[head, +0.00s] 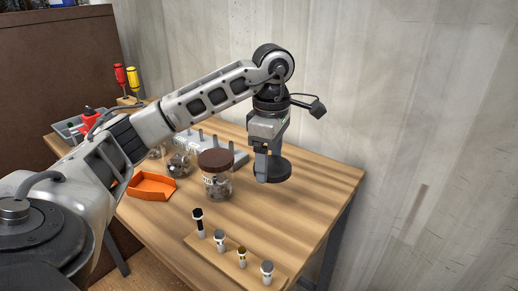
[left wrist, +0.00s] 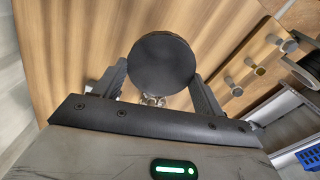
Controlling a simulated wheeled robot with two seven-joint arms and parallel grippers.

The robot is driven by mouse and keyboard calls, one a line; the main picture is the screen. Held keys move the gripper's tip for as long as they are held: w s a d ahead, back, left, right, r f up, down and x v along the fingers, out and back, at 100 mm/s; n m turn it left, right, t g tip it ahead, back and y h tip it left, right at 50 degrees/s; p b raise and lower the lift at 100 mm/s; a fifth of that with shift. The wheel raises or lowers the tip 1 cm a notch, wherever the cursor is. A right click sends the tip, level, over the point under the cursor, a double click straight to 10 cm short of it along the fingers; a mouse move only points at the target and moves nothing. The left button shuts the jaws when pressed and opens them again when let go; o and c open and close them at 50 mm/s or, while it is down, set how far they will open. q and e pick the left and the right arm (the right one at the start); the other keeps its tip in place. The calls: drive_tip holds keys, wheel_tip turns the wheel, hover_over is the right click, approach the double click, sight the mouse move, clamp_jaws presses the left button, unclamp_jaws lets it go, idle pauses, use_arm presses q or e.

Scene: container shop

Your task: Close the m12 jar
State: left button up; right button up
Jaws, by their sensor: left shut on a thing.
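My left gripper (head: 266,166) is shut on a dark round lid (head: 277,172), held flat above the right part of the table. In the left wrist view, the lid (left wrist: 161,63) sits between the two fingers of the left gripper (left wrist: 160,80). A glass jar (head: 217,187) with a brown lid and metal parts inside stands left of the gripper, apart from it. A smaller glass jar (head: 179,164) with dark metal parts stands further left. The writing is too small to tell which jar is m12. Small shiny parts (left wrist: 152,100) show past the lid's edge. My right gripper is not in view.
A wooden strip (head: 230,256) with several upright bolt-like pieces lies at the table's front. An orange tray (head: 151,186) is at the left. A grey rack (head: 235,153) stands behind the jars. Red (head: 120,75) and yellow (head: 132,79) screwdrivers stand at the back left.

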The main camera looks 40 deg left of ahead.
use_arm(q)
drive_tip(key=s+d+f+m, duration=0.1)
drive_tip(key=s+d+m, duration=0.1)
drive_tip(key=d+m, duration=0.3)
drive_tip(key=s+d+f+m, duration=0.1)
drive_tip(key=s+d+m, duration=0.2)
drive_tip(key=m, duration=0.6)
drive_tip(key=s+d+f+m, duration=0.1)
drive_tip(key=s+d+m, duration=0.1)
drive_tip(key=d+m, duration=0.5)
drive_tip(key=shift+s+d+f, duration=0.15)
drive_tip(key=shift+s+f, duration=0.05)
drive_tip(key=shift+s, duration=0.2)
drive_tip(key=shift+s+d+m, duration=0.25)
drive_tip(key=shift+d+m, duration=0.05)
drive_tip(key=shift+m, duration=0.4)
